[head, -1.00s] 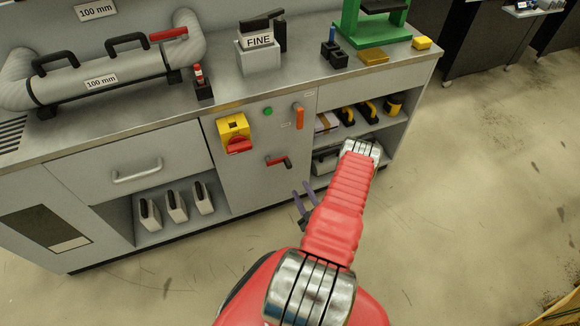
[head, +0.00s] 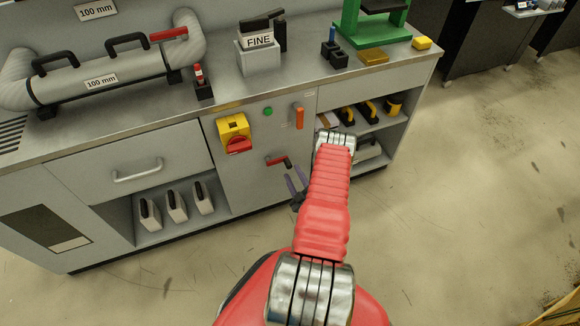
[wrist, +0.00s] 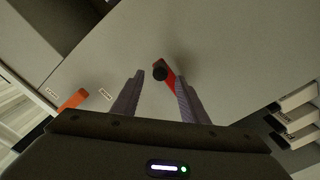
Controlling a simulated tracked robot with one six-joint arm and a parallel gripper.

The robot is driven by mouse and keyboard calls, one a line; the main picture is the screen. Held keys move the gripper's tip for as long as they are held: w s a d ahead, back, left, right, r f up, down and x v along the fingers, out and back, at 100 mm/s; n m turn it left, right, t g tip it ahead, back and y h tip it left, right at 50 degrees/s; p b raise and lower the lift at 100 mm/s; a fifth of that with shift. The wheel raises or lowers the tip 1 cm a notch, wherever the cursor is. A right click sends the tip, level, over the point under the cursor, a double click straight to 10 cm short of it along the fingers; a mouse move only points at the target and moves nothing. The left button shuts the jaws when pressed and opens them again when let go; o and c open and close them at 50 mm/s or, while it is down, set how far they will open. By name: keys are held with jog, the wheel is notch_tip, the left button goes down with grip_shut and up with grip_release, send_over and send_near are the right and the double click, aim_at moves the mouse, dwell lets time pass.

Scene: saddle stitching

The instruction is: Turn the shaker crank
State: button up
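The shaker crank (head: 276,161), a small red arm with a black knob at its right end, is on the grey cabinet front below the yellow and red switch. In the wrist view the crank (wrist: 168,79) lies just ahead of the fingertips, its black knob facing the camera and its red arm running toward the right finger. My gripper (wrist: 158,80) is open, with a finger on either side of the knob. In the head view my gripper (head: 292,180) is just right of and below the crank. Contact with the crank cannot be told.
An orange lever (head: 299,117) and a green button (head: 267,111) are above the crank, beside the yellow switch box (head: 233,132). Open shelves (head: 388,128) with black and yellow items lie to the right. A lower shelf with several grey blocks (head: 176,206) is to the left.

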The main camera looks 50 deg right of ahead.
aim_at(291, 167)
jog(key=x, duration=0.5)
jog(key=shift+c, duration=0.4)
grip_shut()
jog(key=shift+s+d, duration=0.1)
jog(key=shift+d, duration=0.3)
jog(key=shift+a, duration=0.2)
